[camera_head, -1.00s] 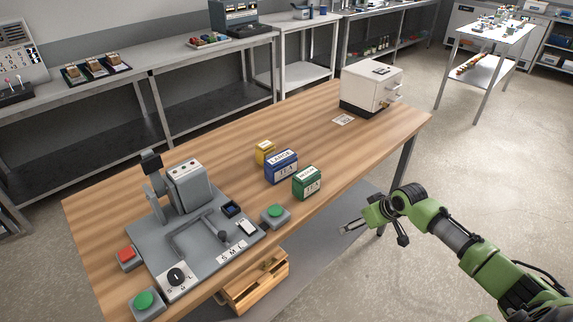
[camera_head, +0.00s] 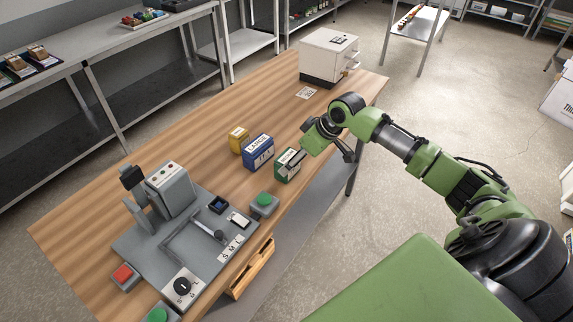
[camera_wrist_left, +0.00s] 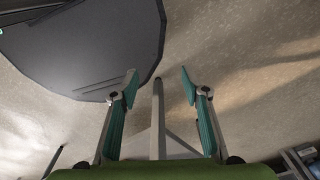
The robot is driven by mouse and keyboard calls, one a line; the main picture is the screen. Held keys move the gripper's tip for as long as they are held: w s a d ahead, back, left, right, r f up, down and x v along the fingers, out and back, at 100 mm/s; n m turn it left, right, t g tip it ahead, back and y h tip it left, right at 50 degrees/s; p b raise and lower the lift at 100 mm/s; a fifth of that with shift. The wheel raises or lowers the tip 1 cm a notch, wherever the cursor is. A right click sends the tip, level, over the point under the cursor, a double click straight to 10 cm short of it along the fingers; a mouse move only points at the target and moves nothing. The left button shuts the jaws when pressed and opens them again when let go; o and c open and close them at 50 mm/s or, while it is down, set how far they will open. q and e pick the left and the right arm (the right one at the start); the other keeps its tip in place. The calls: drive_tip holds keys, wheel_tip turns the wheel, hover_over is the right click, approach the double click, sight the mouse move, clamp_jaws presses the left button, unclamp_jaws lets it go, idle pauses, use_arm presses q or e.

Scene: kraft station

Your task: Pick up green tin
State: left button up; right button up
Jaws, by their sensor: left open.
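The green tin (camera_head: 283,169) stands upright on the wooden table near its front edge, at the right end of a row with a blue tin (camera_head: 258,152) and a yellow tin (camera_head: 238,141). My right gripper (camera_head: 322,157) is just right of the green tin, its fingers spread apart. One finger overlaps the tin's upper right in the picture; I cannot tell whether it touches. My left gripper (camera_wrist_left: 159,76) shows only in the left wrist view, open and empty above the floor.
A grey machine (camera_head: 172,192) with a sliding lever stands left of the tins. A green button box (camera_head: 264,204) sits close in front of the green tin. A white drawer unit (camera_head: 328,57) stands at the table's far end. The table behind the tins is clear.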

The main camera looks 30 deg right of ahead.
sight(286, 180)
drive_tip(key=shift+w+a+f+p, duration=0.2)
drive_tip(key=shift+w+f+p, duration=0.15)
drive_tip(key=shift+p, duration=0.2)
drive_tip(key=p+x, duration=0.1)
drive_tip(key=x, duration=0.2)
drive_tip(key=shift+w+f, duration=0.1)
drive_tip(key=shift+w, duration=0.05)
drive_tip(key=shift+w+a+f, duration=0.15)
drive_tip(key=shift+w+f, duration=0.05)
drive_tip(key=shift+f, duration=0.15)
use_arm(q)
drive_tip(key=shift+w+a+r, duration=0.2)
drive_tip(key=shift+w+r, duration=0.1)
drive_tip(key=shift+r, duration=0.3)
drive_tip(key=shift+w+a+r, duration=0.2)
drive_tip(key=shift+w+r, duration=0.1)
drive_tip(key=shift+r, duration=0.3)
drive_tip(key=shift+s, duration=0.1)
use_arm(e)
drive_tip(key=shift+s, duration=0.1)
use_arm(q)
drive_tip(key=shift+s+d, duration=0.1)
drive_tip(key=shift+d, duration=0.1)
use_arm(e)
drive_tip(key=c, duration=1.3)
